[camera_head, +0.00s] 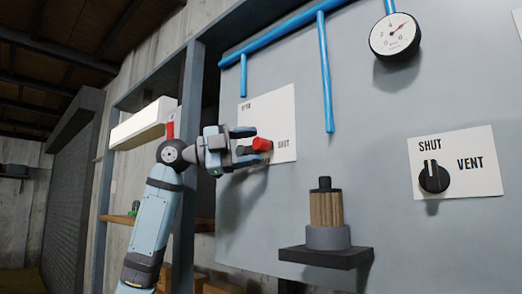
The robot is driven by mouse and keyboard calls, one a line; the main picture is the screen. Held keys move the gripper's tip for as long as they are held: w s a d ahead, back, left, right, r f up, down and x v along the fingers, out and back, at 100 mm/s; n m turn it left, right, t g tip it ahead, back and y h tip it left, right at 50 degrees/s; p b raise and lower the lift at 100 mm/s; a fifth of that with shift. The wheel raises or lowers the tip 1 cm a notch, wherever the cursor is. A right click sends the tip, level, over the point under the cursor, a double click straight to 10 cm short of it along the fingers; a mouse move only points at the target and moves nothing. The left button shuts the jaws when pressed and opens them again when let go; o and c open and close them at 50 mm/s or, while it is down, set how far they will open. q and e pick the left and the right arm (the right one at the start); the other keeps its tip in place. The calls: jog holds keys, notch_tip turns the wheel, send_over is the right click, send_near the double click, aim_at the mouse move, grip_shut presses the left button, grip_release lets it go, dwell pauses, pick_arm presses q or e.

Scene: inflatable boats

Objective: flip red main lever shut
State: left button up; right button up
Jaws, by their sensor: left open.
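The red main lever (262,145) is on a white plate (283,104) on the grey panel. The plate reads "SHUT" at the lever's right, and has a partly unclear word at its upper left. The lever's red end points toward the right, near "SHUT". My left gripper (250,142) is open, with its fingers around or just beside the red end; I cannot tell if they touch it. The gripper hides the lever's base and the plate's lower left. My right gripper is not in view.
A black knob (433,177) sits on a "SHUT"/"VENT" plate at right. A dial gauge (394,37) and blue pipes (326,75) are above. A ribbed brown cylinder (326,208) stands on a dark shelf (325,257) below. A shelf frame stands behind my left arm.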

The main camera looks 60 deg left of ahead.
pick_arm(q)
jog(key=shift+b+v, duration=0.65)
jog(key=shift+v, duration=1.65)
jog(key=shift+a, duration=0.1)
jog(key=shift+f, duration=0.1)
